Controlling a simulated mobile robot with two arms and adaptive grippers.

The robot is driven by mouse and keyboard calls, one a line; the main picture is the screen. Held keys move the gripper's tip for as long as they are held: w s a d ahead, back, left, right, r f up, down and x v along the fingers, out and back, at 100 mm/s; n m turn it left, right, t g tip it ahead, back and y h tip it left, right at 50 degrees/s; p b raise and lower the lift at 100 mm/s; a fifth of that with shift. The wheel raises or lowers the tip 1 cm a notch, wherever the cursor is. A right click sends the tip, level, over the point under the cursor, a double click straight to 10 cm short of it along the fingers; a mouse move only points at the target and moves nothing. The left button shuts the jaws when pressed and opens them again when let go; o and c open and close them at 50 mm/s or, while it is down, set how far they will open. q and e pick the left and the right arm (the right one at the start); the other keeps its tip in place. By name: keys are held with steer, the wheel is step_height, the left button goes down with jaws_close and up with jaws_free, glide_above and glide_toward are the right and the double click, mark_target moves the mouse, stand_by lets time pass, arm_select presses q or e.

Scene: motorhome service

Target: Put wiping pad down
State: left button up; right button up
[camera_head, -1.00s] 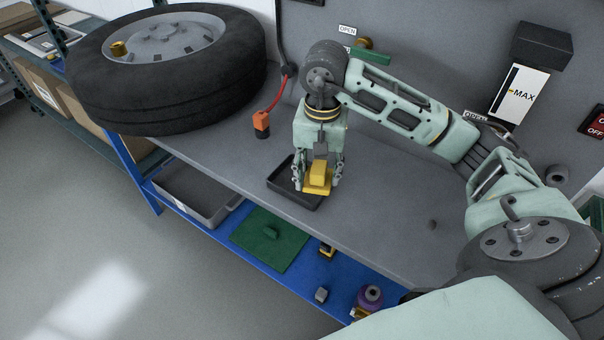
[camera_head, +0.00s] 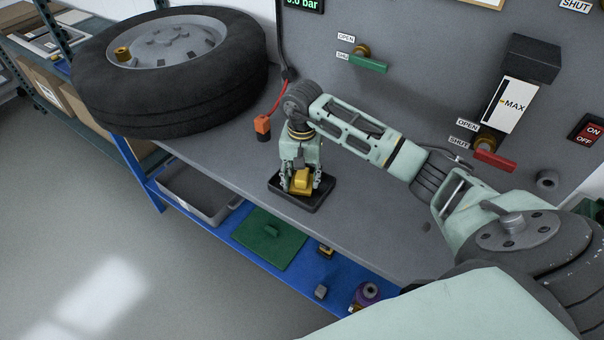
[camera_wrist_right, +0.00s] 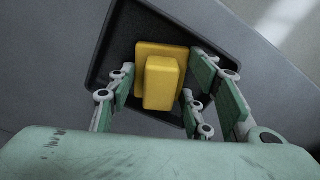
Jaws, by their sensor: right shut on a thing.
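The yellow wiping pad (camera_head: 302,182) is a flat plate with a raised block grip. My right gripper (camera_head: 301,184) points down and is shut on the pad's block. The pad is at a shallow black tray (camera_head: 313,203) on the grey bench. In the right wrist view the pad (camera_wrist_right: 163,82) lies within the tray's outline (camera_wrist_right: 98,55), with a finger (camera_wrist_right: 198,100) on its right side. I cannot tell whether the pad touches the tray floor. My left gripper is not in view.
A big tyre (camera_head: 175,80) lies on the bench (camera_head: 225,165) at the left. A blue lower shelf (camera_head: 345,262) holds a grey bin (camera_head: 200,195) and a green mat (camera_head: 270,240). The bench right of the tray is clear.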

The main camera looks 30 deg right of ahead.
mark_target(302, 174)
steer(key=shift+f, duration=0.15)
steer(key=o, duration=0.7)
steer(key=shift+o, duration=0.2)
steer(key=shift+r, duration=0.35)
step_height(302, 174, up, 10)
steer(key=b, duration=0.3)
steer(key=shift+r, duration=0.85)
steer(key=shift+s+f, duration=0.1)
